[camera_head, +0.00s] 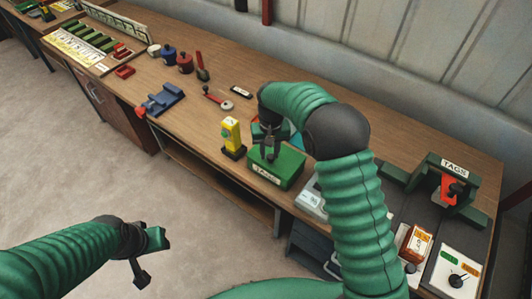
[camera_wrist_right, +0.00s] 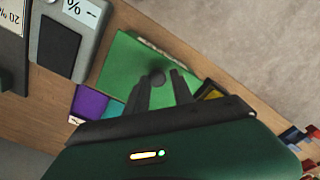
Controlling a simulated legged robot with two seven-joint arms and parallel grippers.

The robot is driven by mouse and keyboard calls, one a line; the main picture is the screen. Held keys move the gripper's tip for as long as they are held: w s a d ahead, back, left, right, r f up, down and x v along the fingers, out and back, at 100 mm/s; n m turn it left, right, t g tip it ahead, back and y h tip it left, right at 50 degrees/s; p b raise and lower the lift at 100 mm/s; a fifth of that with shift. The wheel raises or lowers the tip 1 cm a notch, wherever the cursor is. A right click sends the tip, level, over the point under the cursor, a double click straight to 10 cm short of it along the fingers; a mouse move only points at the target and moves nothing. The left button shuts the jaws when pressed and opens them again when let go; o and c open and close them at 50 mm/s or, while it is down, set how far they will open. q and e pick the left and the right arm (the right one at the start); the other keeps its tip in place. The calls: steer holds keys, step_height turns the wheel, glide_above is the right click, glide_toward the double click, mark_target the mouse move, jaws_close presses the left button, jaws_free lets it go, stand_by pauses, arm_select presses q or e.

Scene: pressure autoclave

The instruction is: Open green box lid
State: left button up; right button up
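The green box (camera_head: 288,170) sits on the bench near its front edge, with a white label on its front. Its lid looks closed. In the right wrist view the green box lid (camera_wrist_right: 125,65) carries a dark round knob (camera_wrist_right: 156,77). My right gripper (camera_head: 270,155) points down over the lid and hides part of it. In the right wrist view its two fingertips (camera_wrist_right: 159,76) are apart, one on each side of the knob; whether they touch it cannot be told. My left gripper (camera_head: 150,260) is open and empty over the floor, away from the bench.
A yellow device (camera_head: 231,135) on a dark base stands close left of the box. A white device (camera_head: 311,200) is at its right. Purple and teal pieces (camera_wrist_right: 90,104) lie beside the box. A TAGS stand (camera_head: 455,168) is farther right. The floor in front is clear.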

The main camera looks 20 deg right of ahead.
steer(key=shift+w+d+f+g, duration=0.2)
steer(key=shift+d+f, duration=0.1)
steer(key=shift+f, duration=0.3)
steer(key=shift+w+d+f+g, duration=0.1)
steer(key=shift+w+d+f, duration=0.15)
steer(key=shift+f, duration=0.35)
steer(key=shift+d, duration=0.1)
steer(key=shift+r, duration=0.4)
steer(key=r, duration=0.8)
steer(key=shift+a+r+b, duration=0.25)
steer(key=shift+a+b, duration=0.15)
step_height(320, 180, up, 7)
glide_above(270, 155)
steer(key=d, duration=0.1)
arm_select(q)
steer(key=shift+w+d+f, duration=0.5)
steer(key=shift+w+f, duration=0.05)
steer(key=shift+f, duration=0.05)
arm_select(e)
steer(key=shift+w+d+r, duration=0.1)
steer(key=shift+w+r, duration=0.05)
steer(key=shift+w, duration=0.05)
arm_select(q)
steer(key=shift+w+a+f, duration=0.1)
steer(key=shift+a, duration=0.1)
arm_select(e)
steer(key=shift+a, duration=0.25)
